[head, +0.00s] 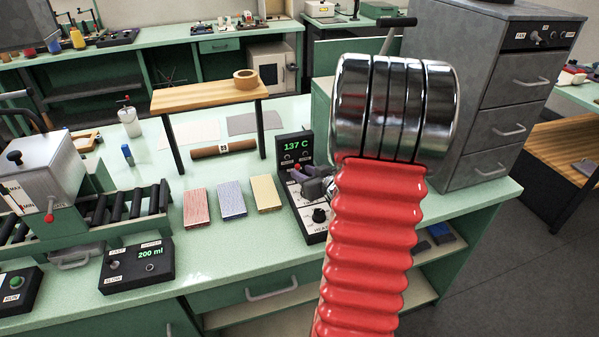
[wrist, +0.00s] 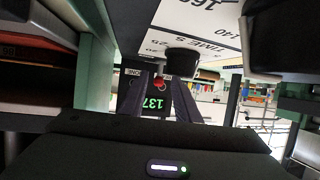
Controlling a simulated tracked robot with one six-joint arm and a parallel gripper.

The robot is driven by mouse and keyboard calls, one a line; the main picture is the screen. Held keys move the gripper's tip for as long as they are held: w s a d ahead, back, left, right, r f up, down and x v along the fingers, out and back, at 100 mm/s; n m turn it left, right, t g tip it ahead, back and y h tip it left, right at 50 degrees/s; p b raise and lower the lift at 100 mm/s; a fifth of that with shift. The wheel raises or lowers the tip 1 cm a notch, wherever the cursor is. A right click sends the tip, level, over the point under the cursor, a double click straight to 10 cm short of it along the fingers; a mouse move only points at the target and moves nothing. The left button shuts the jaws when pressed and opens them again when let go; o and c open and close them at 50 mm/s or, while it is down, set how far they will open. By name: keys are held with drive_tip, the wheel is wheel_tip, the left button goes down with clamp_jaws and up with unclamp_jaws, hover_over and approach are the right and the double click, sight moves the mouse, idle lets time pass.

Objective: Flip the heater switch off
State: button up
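The heater control box (head: 306,215) stands on the bench, with a black knob (head: 319,214) on its pale sloped face and an upright display (head: 294,147) reading 137 C. The display also shows in the wrist view (wrist: 156,104). My gripper (head: 313,188) is over the box face, partly hidden by my red arm. In the wrist view my gripper's two dark fingers (wrist: 158,100) stand apart, with the display seen between them. A small red tip (wrist: 158,82), perhaps the switch, shows between them near a black knob (wrist: 182,60). Whether anything touches it, I cannot tell.
Red, blue and yellow blocks (head: 231,199) lie left of the heater box. A wooden shelf (head: 208,95) with a tape roll (head: 246,79) stands behind them. A 200 ml control box (head: 137,265) is at front left. A grey drawer cabinet (head: 470,100) stands at right.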

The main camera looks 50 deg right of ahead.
drive_tip(key=shift+x, duration=1.45)
drive_tip(key=shift+c, duration=0.4)
clamp_jaws()
